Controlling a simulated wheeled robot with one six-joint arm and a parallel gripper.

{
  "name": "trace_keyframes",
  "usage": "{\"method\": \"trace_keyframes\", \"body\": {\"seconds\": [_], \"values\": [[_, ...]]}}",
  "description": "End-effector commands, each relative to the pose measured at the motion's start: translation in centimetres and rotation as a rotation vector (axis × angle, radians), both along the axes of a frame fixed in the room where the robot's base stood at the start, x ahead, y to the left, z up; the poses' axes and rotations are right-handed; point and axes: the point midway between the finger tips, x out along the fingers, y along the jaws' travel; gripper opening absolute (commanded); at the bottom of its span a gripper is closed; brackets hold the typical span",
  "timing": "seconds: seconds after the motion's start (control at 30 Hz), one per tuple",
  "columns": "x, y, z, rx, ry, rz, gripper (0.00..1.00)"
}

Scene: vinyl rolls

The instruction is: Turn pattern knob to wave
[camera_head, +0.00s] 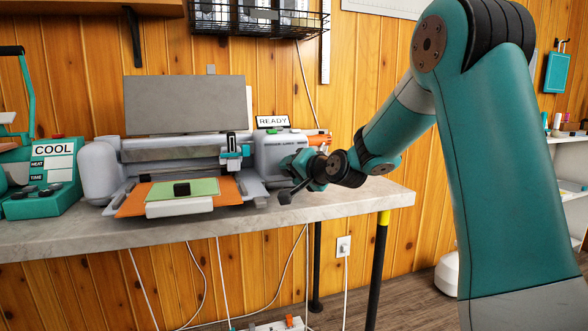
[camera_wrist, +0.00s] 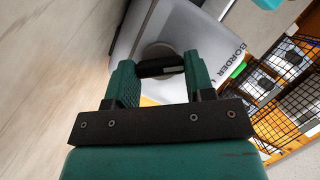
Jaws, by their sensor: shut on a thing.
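The pattern knob (camera_wrist: 160,67) is a dark bar in the wrist view, on the pale grey face of the cutting machine (camera_wrist: 215,30). My gripper (camera_wrist: 158,61) has its two green fingers on either side of the knob and is shut on it. The word "BORDER" shows on the face to the right of the knob; other pattern labels cannot be read. In the head view the machine (camera_head: 172,152) stands on the counter with a "READY" sign (camera_head: 272,121) on top. My gripper (camera_head: 300,166) is at its right end, and the knob is hidden there.
An orange mat (camera_head: 130,205) with a green sheet (camera_head: 205,187) lies at the machine's front. A teal heat press (camera_head: 45,190) marked "COOL" is at the left. A black wire basket (camera_head: 260,20) hangs above. The counter (camera_head: 385,198) is clear at its right end.

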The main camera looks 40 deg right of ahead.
Motion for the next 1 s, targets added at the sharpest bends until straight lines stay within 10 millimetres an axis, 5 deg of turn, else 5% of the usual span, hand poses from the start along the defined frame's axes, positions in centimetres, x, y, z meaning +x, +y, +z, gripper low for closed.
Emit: {"method": "trace_keyframes", "body": {"seconds": [0.6,0.63,0.7,1.0], "values": [[-0.05,0.03,-0.14,-0.043,0.016,0.000,0.25],[-0.05,0.02,-0.15,-0.043,0.016,0.001,0.56],[-0.04,0.03,-0.13,-0.043,0.016,0.000,0.72],[-0.07,0.00,-0.01,-0.042,0.013,-0.001,0.74]]}}
